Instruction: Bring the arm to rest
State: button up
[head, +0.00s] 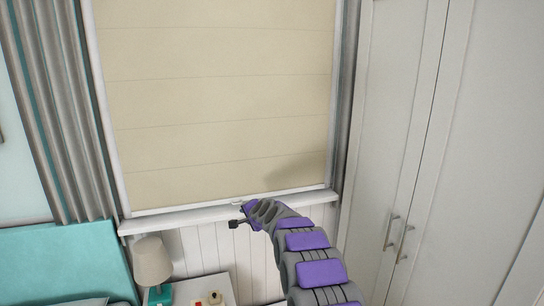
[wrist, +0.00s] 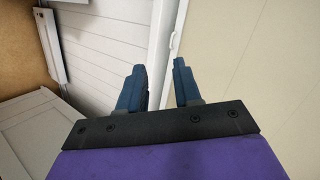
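My arm, grey with purple panels, reaches up from the bottom of the head view toward the window. My gripper (head: 240,216) is at its far end, in front of the window sill. In the wrist view my gripper (wrist: 160,82) shows two dark blue fingers standing apart. The gap between them is empty, with white sill and blind behind it. The gripper is open and holds nothing.
A beige blind (head: 215,100) covers the window above the sill (head: 170,221). A lamp (head: 153,262) stands on a white nightstand (head: 228,290) at the lower left, beside a teal headboard (head: 75,257). Tall white wardrobe doors (head: 460,150) fill the right side.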

jog(key=s+d+r+n+g, duration=0.2)
jog(key=s, duration=0.5)
jog(key=s+d+r+n+g, duration=0.1)
jog(key=s+d+r, duration=0.15)
jog(key=s, duration=0.45)
jog(key=s+d+f+n+g+h, duration=0.1)
jog(key=s+d, duration=0.5)
jog(key=s, duration=1.2)
jog(key=s+d+f+n+g+h, duration=0.1)
jog(key=s+d+g, duration=0.4)
jog(key=s, duration=1.3)
jog(key=s+d+f+n+g+h, duration=0.2)
jog(key=s+d, duration=0.5)
jog(key=s, duration=1.1)
jog(key=n+g+h, duration=0.1)
jog(key=n, duration=0.1)
jog(key=shift+d+n+h, duration=0.3)
jog(key=shift+d, duration=0.05)
jog(key=shift+a, duration=0.15)
